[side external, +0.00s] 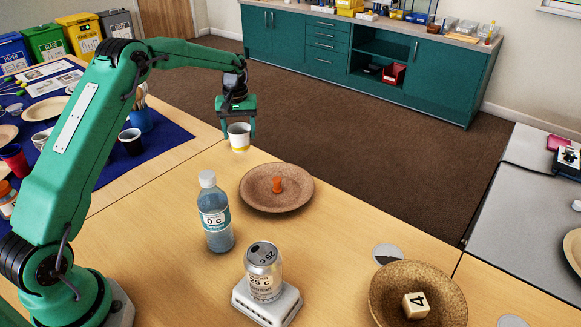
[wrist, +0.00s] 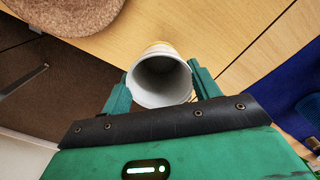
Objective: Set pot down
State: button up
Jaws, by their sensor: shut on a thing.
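A small white pot with a yellow band (side external: 239,137) is held between the fingers of my gripper (side external: 238,122), near the far edge of the wooden table (side external: 160,240). In the wrist view the pot (wrist: 159,78) shows its open, empty mouth, with a green finger on either side of my gripper (wrist: 160,90). The pot appears upright in the side view. I cannot tell whether its base touches the table.
A brown plate (side external: 250,201) with an orange peg (side external: 277,185) lies just nearer. A bottle (side external: 216,215), a can (side external: 263,262) on a white stand (side external: 268,303), and a brown bowl (side external: 450,300) holding a numbered cube (side external: 416,305) stand closer. A blue cloth (side external: 165,140) with dishes lies left.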

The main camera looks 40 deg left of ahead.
aim_at(240, 141)
jog(key=shift+f, duration=1.95)
jog(key=shift+f, duration=0.15)
jog(key=o, duration=0.9)
jog(key=shift+o, duration=0.2)
notch_tip(240, 141, up, 12)
jog(key=shift+r, duration=0.2)
